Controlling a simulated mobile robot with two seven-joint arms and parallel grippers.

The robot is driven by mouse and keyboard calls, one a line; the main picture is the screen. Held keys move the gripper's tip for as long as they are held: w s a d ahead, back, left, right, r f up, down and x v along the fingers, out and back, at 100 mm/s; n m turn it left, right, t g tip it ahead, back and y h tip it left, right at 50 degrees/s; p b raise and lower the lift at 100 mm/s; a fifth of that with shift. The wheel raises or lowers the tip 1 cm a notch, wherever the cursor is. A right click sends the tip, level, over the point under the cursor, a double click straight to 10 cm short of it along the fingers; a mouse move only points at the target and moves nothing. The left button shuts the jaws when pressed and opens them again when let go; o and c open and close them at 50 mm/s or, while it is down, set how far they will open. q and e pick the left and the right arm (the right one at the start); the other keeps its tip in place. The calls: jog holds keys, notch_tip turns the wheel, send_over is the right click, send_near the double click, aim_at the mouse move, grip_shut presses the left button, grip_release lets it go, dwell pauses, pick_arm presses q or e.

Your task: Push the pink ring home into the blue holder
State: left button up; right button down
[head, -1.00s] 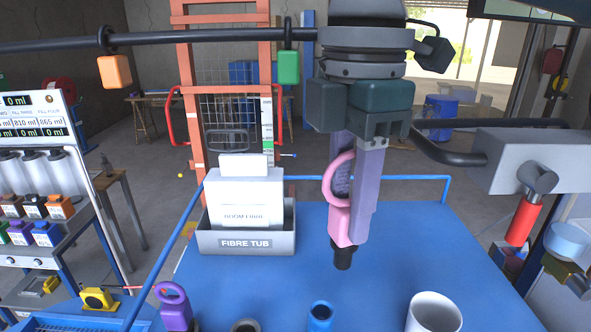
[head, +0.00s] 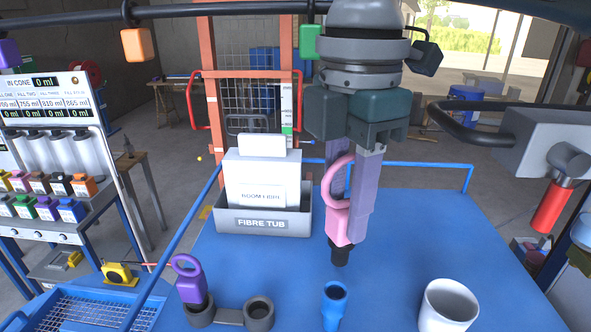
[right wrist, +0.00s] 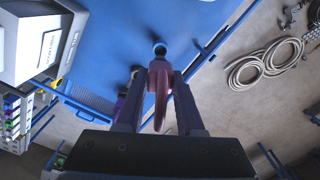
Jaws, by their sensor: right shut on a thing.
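The pink ring (head: 338,205) is a pink loop on a block with a black lower end. My right gripper (head: 357,232) is shut on it and holds it upright above the blue table (head: 420,225). The blue holder (head: 334,305), an open-topped cup, stands on the table below and in front of the ring's black end in the head view, with a gap between them. In the right wrist view the pink ring (right wrist: 160,85) sits between the fingers, and the blue holder (right wrist: 160,48) shows just beyond it. My left gripper is not in view.
A white cup (head: 448,303) stands right of the holder. A purple ring (head: 190,282) stands in one of two joined dark grey holders (head: 258,314) to the left. The grey fibre tub (head: 263,222) is farther back. The table's right side is clear.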

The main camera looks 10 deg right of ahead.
aim_at(343, 235)
jog(key=shift+f+b, duration=0.95)
jog(key=shift+f, duration=1.05)
jog(key=shift+p, duration=0.5)
jog(key=shift+r, duration=0.1)
jog(key=shift+p, duration=0.45)
